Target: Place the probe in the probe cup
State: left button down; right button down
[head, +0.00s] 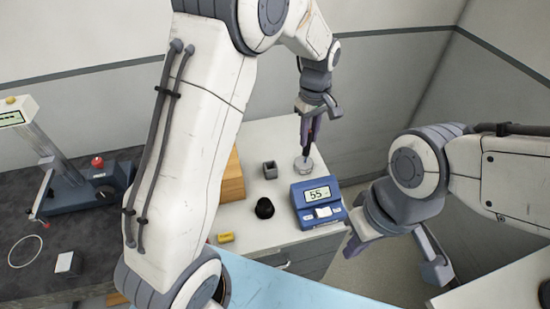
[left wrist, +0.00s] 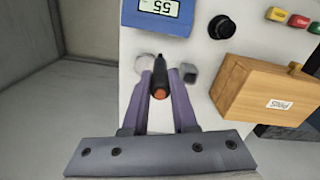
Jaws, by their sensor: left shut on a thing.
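My left gripper (head: 310,132) is shut on the probe and points down over the white counter. In the left wrist view the dark probe (left wrist: 159,75) with an orange-red end lies between the purple fingers (left wrist: 164,98). In the head view the fingers mostly hide it. A small grey square cup (head: 270,170), likely the probe cup, stands left of the gripper; it also shows in the left wrist view (left wrist: 189,73). A round pale piece (head: 303,165) is below the gripper; contact with the probe cannot be told. My right gripper (head: 394,266) is open and empty, off the counter.
A blue meter (head: 318,203) reading 55 stands in front of the round piece. A black knob-like thing (head: 264,208), a yellow block (head: 226,238) and a wooden box (head: 232,180) are on the counter (head: 288,230). A dark bench with a blue-based stand (head: 85,190) is left.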

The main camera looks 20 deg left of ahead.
pick_arm(q)
jog(key=a+f+p, duration=0.5)
jog(key=a+f, duration=0.5)
jog(key=a, duration=0.1)
jog(key=shift+w+f, duration=0.15)
jog(key=shift+f, duration=0.15)
jog(key=shift+f, duration=0.15)
jog(key=c, duration=0.7)
grip_release()
